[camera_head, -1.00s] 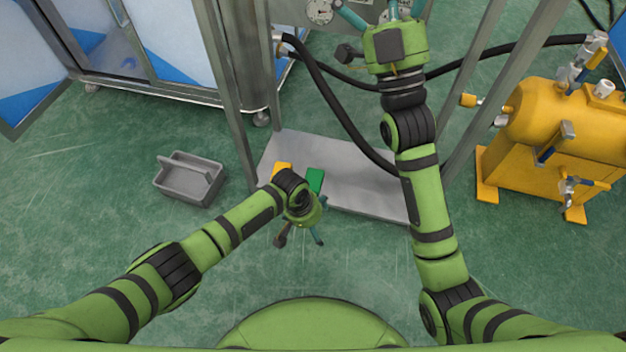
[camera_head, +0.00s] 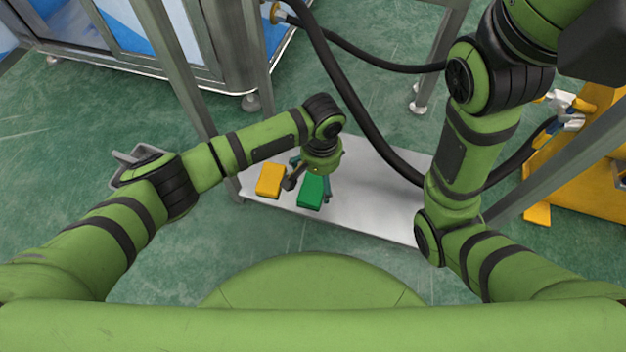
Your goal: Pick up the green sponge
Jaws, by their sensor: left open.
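The green sponge (camera_head: 311,192) lies on the front part of the low metal shelf (camera_head: 372,200). My left gripper (camera_head: 309,183) points down over it, with fingers spread to either side of its back part. The gripper is open and holds nothing; I cannot tell whether its fingers touch the sponge. The wrist hides the area just behind the sponge. My right arm reaches up at the right, and its gripper is out of the picture.
A yellow sponge (camera_head: 270,180) lies left of the green one on the same shelf. Metal posts (camera_head: 258,60) and a black hose (camera_head: 345,90) rise around the shelf. A grey bin (camera_head: 128,160) is partly hidden behind my left arm. Yellow equipment (camera_head: 560,185) stands at the right.

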